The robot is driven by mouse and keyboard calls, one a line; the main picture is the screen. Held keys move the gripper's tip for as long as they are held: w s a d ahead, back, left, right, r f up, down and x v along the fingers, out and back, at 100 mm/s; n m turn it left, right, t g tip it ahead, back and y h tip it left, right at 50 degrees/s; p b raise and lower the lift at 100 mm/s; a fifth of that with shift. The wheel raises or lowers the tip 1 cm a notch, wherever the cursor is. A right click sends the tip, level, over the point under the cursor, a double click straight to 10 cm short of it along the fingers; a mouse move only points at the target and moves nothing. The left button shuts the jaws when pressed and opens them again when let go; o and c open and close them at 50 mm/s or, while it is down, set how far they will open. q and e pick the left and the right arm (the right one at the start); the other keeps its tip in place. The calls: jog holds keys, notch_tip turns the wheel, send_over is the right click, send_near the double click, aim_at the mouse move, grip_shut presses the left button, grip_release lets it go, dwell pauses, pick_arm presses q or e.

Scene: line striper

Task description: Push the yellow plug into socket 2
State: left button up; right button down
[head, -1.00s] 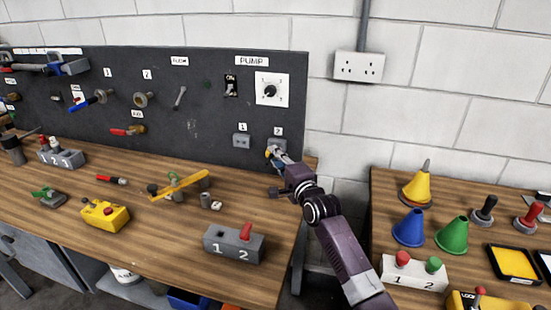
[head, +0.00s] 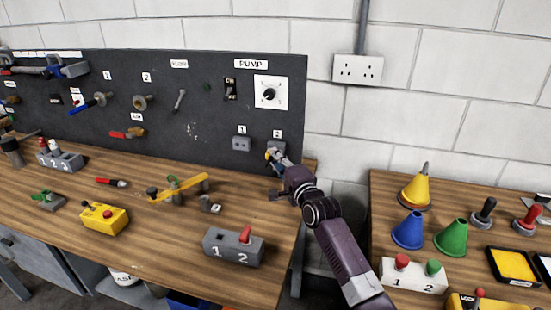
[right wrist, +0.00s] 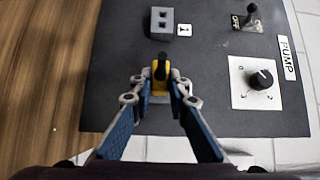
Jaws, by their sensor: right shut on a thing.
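The yellow plug (right wrist: 160,75) is between the fingertips of my right gripper (right wrist: 160,88), which is shut on it. In the head view my right gripper (head: 274,157) is at the lower right of the dark panel, right at socket 2 (head: 278,146). The gripper partly covers this grey socket, below its label 2. In the right wrist view socket 2 is hidden behind the plug and fingers, so I cannot tell whether the plug touches or enters it. Socket 1 (head: 241,143) is empty, to the left; it also shows in the right wrist view (right wrist: 162,22). My left gripper is not in view.
Above the sockets are a PUMP dial (head: 269,92) and a toggle switch (head: 230,89). A second table with cones (head: 408,230) is to the right.

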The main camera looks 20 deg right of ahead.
jog(key=shift+w+d+b, duration=0.3)
jog(key=shift+w+b, duration=0.1)
jog(key=shift+w, duration=0.05)
dwell(0.3)
jog(key=shift+d+r, duration=0.1)
jog(key=shift+r, duration=0.05)
jog(key=c, duration=1.5)
grip_release()
jog(key=shift+w, duration=0.15)
jog(key=shift+o, duration=0.2)
jog(key=s+p, duration=0.5)
jog(key=s, duration=0.2)
jog(key=shift+d, duration=0.4)
jog(key=shift+f, duration=0.2)
